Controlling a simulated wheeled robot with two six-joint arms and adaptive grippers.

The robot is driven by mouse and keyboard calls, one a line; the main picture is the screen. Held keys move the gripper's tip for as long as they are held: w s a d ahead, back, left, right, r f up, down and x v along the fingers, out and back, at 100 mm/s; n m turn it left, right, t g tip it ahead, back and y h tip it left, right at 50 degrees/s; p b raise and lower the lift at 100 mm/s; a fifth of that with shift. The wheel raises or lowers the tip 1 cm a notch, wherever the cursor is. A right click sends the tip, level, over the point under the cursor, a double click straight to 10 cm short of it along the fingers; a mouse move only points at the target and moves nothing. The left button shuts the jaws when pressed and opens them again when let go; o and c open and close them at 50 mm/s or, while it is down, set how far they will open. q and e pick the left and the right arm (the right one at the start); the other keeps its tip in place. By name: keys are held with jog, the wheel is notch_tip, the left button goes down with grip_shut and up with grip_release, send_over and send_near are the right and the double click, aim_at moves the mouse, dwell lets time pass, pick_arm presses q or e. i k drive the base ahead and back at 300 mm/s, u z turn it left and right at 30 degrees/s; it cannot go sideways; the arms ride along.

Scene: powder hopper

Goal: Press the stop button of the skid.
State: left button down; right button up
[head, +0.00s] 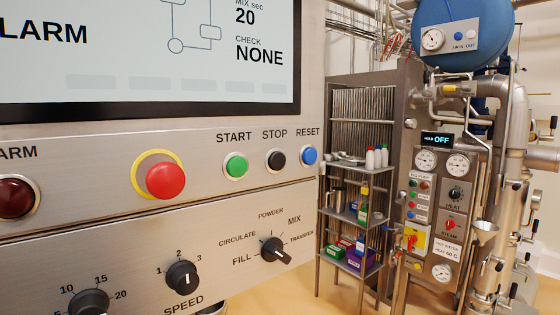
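The black stop button (277,160) sits on the steel control panel (110,185) under the printed word STOP. It is in a metal ring, between the green start button (236,166) and the blue reset button (310,156). Nothing covers it. Neither of my grippers shows in the head view, so I cannot see whether they are open or shut.
A large red mushroom button (165,180) with a yellow ring is left of start. A dark red alarm lamp (15,197), a mode selector (273,248) and a speed knob (182,276) are nearby. A shelf rack (366,85) and a piped unit with gauges (448,225) stand right.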

aim_at(276, 160)
jog(key=u, duration=1.15)
jog(key=k, duration=1.4)
jog(key=z, duration=1.7)
jog(key=i, duration=0.5)
jog(key=z, duration=0.05)
